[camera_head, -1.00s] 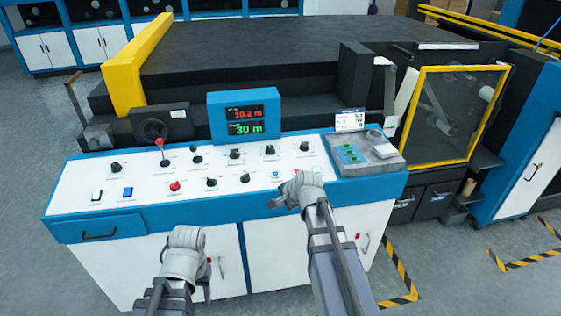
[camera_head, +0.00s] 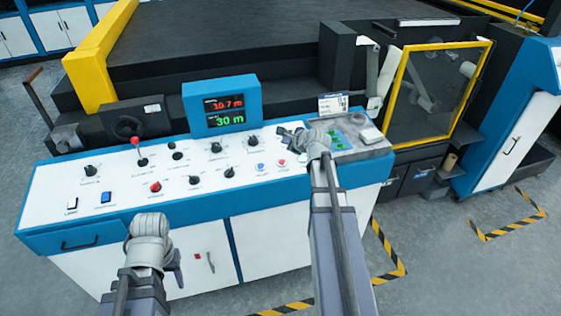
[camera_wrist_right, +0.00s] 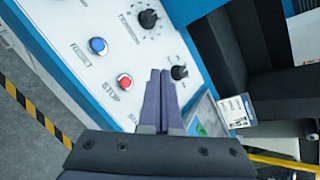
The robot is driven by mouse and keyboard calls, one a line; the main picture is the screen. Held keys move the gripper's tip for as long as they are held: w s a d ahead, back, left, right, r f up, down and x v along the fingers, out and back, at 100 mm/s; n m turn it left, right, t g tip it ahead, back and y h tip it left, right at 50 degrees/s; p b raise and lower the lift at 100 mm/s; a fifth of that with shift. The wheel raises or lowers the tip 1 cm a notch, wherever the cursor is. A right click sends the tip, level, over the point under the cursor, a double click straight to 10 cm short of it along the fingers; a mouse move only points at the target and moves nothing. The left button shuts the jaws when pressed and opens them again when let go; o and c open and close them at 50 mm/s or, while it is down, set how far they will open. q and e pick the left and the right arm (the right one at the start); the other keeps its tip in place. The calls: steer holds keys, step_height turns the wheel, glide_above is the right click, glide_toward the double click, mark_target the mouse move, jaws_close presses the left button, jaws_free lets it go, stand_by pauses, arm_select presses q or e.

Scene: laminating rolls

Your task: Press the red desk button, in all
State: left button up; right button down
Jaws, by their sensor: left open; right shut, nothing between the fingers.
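The white control desk (camera_head: 100,185) has a small red button (camera_head: 281,162) on its right part, beside a blue button (camera_head: 260,167). In the right wrist view the red button (camera_wrist_right: 124,81) is labelled STOP and the blue button (camera_wrist_right: 98,46) RESET. My right gripper (camera_head: 287,135) is shut and empty over the desk, just behind the red button in the head view. In the wrist view its tips (camera_wrist_right: 160,74) are beside the red button, apart from it in the picture. My left gripper (camera_head: 174,262) is open and empty in front of the desk.
Another red control (camera_head: 155,187) sits further left on the desk, near a red-topped lever (camera_head: 136,142). Several black knobs cover the panel. A display box (camera_head: 222,108) stands behind. A grey tray (camera_head: 375,145) with a green item is right of my right gripper.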

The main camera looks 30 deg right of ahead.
mark_target(282, 162)
steer(key=shift+f, duration=0.1)
steer(key=f+b, duration=0.3)
steer(key=w+f+b, duration=0.1)
steer(key=f+b, duration=0.1)
steer(key=b, duration=0.1)
steer(key=f+b, duration=0.2)
steer(key=f, duration=0.1)
steer(key=shift+w+d+f+b, duration=0.15)
steer(key=shift+w+f+b, duration=0.15)
steer(key=shift+b, duration=0.1)
steer(key=shift+f, duration=0.1)
stand_by(1.7)
steer(key=shift+f+b, duration=0.3)
steer(key=shift+b, duration=0.05)
steer(key=shift+w+f+b, duration=0.1)
steer(key=shift+f+b, duration=0.25)
steer(key=shift+b, duration=0.05)
stand_by(0.5)
steer(key=shift+r, duration=0.2)
steer(key=shift+r+p, duration=0.6)
steer(key=shift+p, duration=0.25)
steer(key=shift+r, duration=0.1)
